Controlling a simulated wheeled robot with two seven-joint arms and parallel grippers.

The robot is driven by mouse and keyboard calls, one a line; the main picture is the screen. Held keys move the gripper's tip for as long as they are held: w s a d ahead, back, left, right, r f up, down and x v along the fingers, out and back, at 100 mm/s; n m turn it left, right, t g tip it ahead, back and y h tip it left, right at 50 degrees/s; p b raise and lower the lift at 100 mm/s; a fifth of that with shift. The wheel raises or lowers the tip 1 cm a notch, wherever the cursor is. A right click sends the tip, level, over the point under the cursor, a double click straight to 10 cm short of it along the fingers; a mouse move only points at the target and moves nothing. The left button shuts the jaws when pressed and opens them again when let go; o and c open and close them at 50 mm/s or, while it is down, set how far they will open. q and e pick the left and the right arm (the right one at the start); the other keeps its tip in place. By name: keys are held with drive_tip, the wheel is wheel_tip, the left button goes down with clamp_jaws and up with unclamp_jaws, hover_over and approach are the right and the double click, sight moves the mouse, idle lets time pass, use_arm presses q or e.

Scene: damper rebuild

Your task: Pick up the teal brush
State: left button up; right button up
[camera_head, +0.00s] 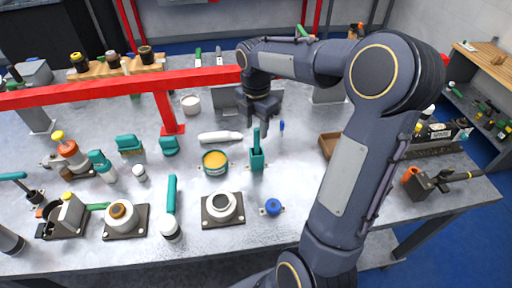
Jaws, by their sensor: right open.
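A teal brush (256,137) appears to stand upright in a small teal holder (257,161) near the middle of the metal table; its lower end is hidden in the holder. My right gripper (261,123) points down just behind and above it, open, with nothing seen between its fingers. I cannot tell whether a finger touches the brush. A long teal piece (172,194) lies further left; I cannot tell what it is. My left gripper is not in view.
A tub with yellow contents (214,162) stands left of the holder. A white cylindrical piece (220,137) lies behind it. A blue knob (272,207) is in front. A red frame (110,91) crosses the left. A brown tray (328,145) is to the right, partly behind my arm.

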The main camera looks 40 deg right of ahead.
sight(257, 140)
drive_tip(key=f, duration=0.6)
drive_tip(key=shift+s+p, duration=0.3)
drive_tip(key=shift+p, duration=0.1)
clamp_jaws()
